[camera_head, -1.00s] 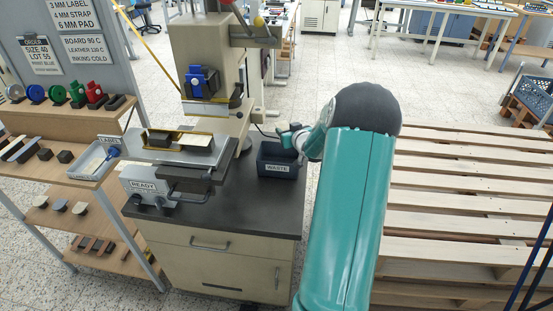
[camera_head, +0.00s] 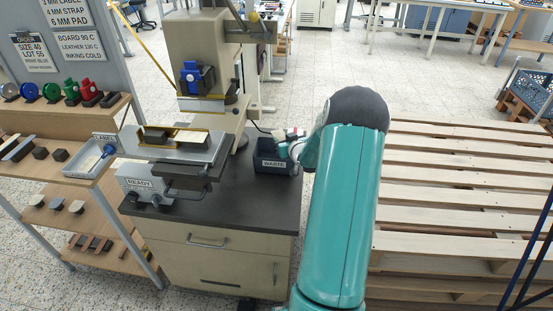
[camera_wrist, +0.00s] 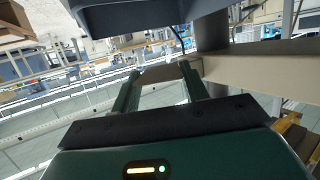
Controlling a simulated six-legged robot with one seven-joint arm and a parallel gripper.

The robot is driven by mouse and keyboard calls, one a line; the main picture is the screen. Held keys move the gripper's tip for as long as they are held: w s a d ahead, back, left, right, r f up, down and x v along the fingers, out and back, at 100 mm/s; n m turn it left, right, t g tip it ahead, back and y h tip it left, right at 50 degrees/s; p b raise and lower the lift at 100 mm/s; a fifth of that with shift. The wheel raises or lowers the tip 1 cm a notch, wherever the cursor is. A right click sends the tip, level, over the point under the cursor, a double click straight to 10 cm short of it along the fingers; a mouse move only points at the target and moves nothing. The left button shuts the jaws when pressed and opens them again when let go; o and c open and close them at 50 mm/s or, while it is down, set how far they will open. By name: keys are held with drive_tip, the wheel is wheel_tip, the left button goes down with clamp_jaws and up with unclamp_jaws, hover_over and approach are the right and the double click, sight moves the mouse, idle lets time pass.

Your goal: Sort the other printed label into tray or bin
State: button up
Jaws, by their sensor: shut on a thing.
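My gripper (camera_wrist: 157,80) is shut on a thin brown piece, the printed label (camera_wrist: 160,74), which shows between its fingertips in the wrist view. In the head view my gripper (camera_head: 284,138) is at the back right of the dark waste bin (camera_head: 275,163), by its rim. The label cannot be made out there, and whether it is over the bin's opening is unclear. The label tray (camera_head: 88,165), pale inside with a blue-handled tool (camera_head: 107,151), is on the shelf at left.
The stamping press (camera_head: 200,65) stands left of the bin, with its bed (camera_head: 150,152) jutting out in front. The dark cabinet top (camera_head: 235,195) is clear before the bin. A wooden pallet (camera_head: 450,190) lies at right.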

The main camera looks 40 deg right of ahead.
drive_tip(key=o, duration=1)
drive_tip(key=v, duration=1.3)
drive_tip(key=shift+s+a+r, duration=0.15)
drive_tip(key=shift+s+a, duration=0.1)
drive_tip(key=shift+s, duration=0.05)
